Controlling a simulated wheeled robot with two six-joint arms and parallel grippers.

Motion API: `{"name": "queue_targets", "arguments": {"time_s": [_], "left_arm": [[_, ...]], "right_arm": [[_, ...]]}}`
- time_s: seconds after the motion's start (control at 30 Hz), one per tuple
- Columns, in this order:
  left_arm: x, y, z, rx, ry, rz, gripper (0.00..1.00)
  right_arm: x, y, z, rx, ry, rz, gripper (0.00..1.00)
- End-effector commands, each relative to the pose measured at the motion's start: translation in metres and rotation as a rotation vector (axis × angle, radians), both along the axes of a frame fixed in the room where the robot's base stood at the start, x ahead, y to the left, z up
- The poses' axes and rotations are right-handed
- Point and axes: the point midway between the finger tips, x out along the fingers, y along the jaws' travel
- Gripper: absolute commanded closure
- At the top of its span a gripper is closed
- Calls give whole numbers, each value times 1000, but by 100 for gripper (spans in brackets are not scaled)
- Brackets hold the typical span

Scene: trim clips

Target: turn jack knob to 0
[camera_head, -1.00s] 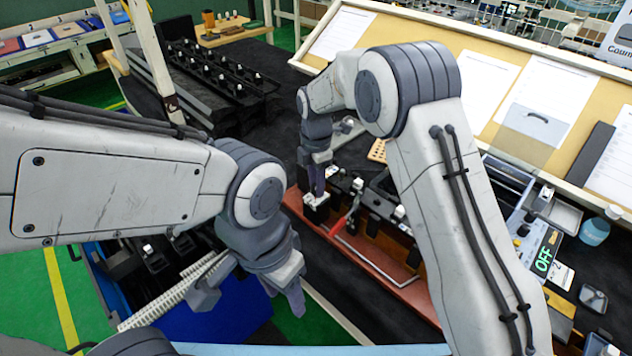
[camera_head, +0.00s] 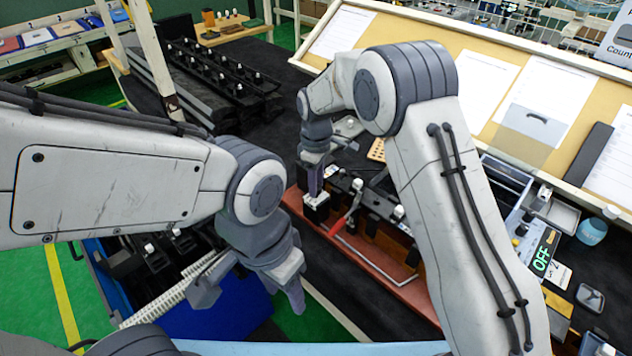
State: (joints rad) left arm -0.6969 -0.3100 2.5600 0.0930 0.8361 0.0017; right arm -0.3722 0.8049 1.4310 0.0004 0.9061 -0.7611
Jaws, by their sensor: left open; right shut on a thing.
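My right gripper (camera_head: 315,190) points down at the left end of the red fixture (camera_head: 375,272). It is shut on a small black-and-white piece (camera_head: 317,207), which appears to be the jack knob. The fingers hide part of it, and no scale or number on it can be read. My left gripper (camera_head: 292,290) is open and empty, hanging low in front of the fixture, over the blue and green area, apart from the knob.
A red-handled metal bar (camera_head: 342,224) lies close right of the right gripper. Racks of black clips (camera_head: 222,72) lie at the back left.

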Motion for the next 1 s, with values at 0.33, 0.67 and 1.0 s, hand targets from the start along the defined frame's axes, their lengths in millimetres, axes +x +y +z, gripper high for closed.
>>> {"name": "queue_targets", "arguments": {"time_s": [0.33,0.67,1.0], "left_arm": [[0,0,2,0,0,0,49],[0,0,3,0,0,0,49],[0,0,4,0,0,0,49]], "right_arm": [[1,0,2,-1,-3,-327,100],[1,0,2,0,-4,-640,100],[1,0,2,1,-3,-964,100]]}}
